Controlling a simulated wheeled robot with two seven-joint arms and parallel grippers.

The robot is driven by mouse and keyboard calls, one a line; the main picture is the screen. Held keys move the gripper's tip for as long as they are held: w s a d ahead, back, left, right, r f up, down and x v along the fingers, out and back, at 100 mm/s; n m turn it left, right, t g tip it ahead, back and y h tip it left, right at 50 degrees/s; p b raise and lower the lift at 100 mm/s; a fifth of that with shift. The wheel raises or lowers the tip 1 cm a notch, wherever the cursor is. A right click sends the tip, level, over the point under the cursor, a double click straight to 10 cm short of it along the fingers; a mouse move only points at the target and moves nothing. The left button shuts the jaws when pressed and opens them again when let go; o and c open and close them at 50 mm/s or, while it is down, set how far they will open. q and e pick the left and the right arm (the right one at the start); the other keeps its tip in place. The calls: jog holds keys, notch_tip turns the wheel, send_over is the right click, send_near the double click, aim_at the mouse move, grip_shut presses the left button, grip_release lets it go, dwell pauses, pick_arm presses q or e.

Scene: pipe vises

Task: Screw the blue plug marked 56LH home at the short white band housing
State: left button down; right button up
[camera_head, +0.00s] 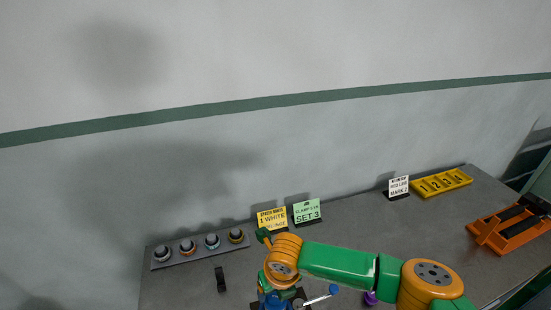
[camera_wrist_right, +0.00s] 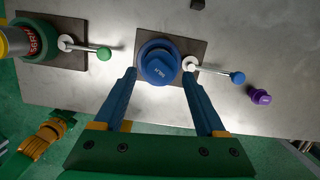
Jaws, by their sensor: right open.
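In the right wrist view a round blue piece (camera_wrist_right: 160,64) with a small label I cannot read stands on a dark square plate (camera_wrist_right: 195,46). A white-ended lever with a blue knob (camera_wrist_right: 237,78) sits at its right. My right gripper (camera_wrist_right: 159,73) is open, its two blue fingers either side of the blue piece with visible gaps. At the upper left a green ring (camera_wrist_right: 40,48) holds a cylinder with a red-lettered label (camera_wrist_right: 36,38). In the head view my right gripper (camera_head: 272,300) is mostly hidden by its wrist. I cannot make out a white band.
A purple plug (camera_wrist_right: 260,97) lies right of the lever. In the head view a grey rack (camera_head: 200,249) holds several round capped pieces. Yellow (camera_head: 272,219) and green (camera_head: 307,211) signs stand behind my wrist. A yellow tray (camera_head: 441,184) and an orange holder (camera_head: 508,230) are at right.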

jog(key=m+b, duration=0.1)
jog(key=m, duration=0.3)
jog(key=shift+a+f+h, duration=0.1)
jog(key=shift+a+h, duration=0.05)
jog(key=shift+h, duration=0.25)
jog(key=shift+m, duration=0.3)
notch_tip(320, 180, down, 2)
jog(key=shift+f+b, duration=0.15)
jog(key=shift+b, duration=1.05)
jog(key=shift+w+b, duration=0.15)
jog(key=shift+b, duration=0.15)
